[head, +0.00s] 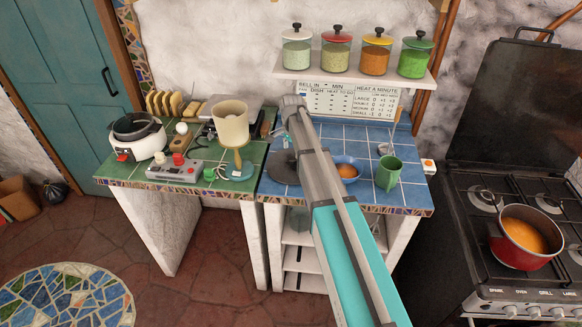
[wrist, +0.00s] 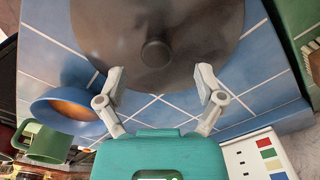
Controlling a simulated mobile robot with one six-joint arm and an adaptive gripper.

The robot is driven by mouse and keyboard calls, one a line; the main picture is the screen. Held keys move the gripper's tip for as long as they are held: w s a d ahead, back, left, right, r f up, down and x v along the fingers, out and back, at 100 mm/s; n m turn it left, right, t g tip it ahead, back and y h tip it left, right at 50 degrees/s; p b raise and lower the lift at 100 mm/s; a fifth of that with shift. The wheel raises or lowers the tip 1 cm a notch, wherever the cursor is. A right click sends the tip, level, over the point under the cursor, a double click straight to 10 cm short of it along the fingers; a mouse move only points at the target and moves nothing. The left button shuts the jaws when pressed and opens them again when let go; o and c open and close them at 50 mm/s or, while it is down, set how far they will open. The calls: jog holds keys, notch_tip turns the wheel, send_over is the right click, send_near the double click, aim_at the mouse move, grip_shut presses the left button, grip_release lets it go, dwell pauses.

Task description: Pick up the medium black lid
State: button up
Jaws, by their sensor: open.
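The dark, round lid with a knob lies flat on the blue tiled counter (head: 330,198). It shows large at the top of the wrist view (wrist: 190,30), cut off by the frame edge. In the head view the lid (head: 281,168) is partly hidden behind my arm. My gripper (wrist: 160,77) is open and empty. Its two fingers point at the lid, one on each side of the knob and short of it in the picture. I cannot tell the height of the fingertips above the lid.
A blue bowl (head: 347,170) with orange contents and a green mug (head: 388,173) stand right of the lid. The green counter (head: 232,189) at left holds a lamp (head: 232,130) and a grey control box (head: 175,171). A shelf (head: 352,76) with jars hangs above.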

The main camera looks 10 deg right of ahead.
aim_at(293, 157)
jog(key=shift+d+f+b, duration=0.2)
jog(key=shift+f+b, duration=2.05)
jog(key=shift+f, duration=0.2)
grip_shut()
